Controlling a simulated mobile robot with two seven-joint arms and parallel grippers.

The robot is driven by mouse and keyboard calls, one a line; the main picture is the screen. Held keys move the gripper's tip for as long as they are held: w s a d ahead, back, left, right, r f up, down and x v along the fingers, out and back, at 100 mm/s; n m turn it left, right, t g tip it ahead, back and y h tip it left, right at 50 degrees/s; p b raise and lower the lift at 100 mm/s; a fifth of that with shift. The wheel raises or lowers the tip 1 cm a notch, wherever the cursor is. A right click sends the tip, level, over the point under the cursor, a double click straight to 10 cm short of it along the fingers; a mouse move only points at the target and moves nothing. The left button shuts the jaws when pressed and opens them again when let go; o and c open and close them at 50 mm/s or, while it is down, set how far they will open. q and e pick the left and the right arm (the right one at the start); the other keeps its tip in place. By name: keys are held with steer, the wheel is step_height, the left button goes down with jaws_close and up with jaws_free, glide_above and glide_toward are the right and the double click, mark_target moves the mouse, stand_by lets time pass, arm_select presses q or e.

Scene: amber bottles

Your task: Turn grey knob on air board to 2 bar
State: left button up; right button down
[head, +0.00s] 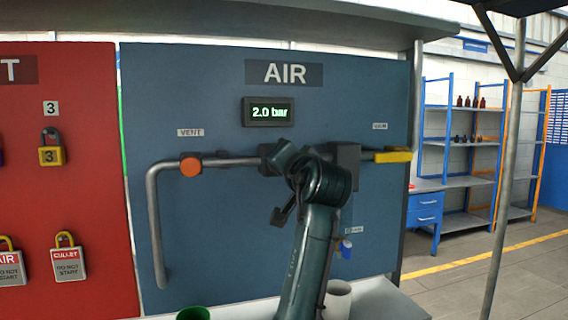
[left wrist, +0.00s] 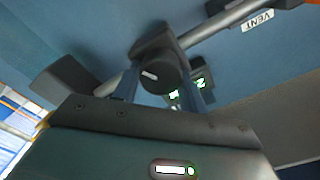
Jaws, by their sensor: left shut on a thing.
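The blue air board (head: 225,90) carries a display (head: 268,112) that reads 2.0 bar. The grey knob (left wrist: 165,75), dark and round with a white mark on its face, sits on the pipe in the left wrist view. My left gripper (left wrist: 158,92) is shut on this knob, one finger on each side. In the head view my left gripper (head: 278,165) is at the pipe below the display, and my arm hides most of the knob there.
A grey pipe (head: 152,215) runs along the board with an orange vent knob (head: 190,167) at left and a yellow handle (head: 393,156) at right. A red board (head: 90,120) with padlocks stands left. A white cup (head: 338,298) and a green cup (head: 193,314) are below.

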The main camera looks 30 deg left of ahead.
arm_select(q)
steer(key=o, duration=1)
steer(key=shift+b+v, duration=1.9)
steer(key=shift+v, duration=4.7)
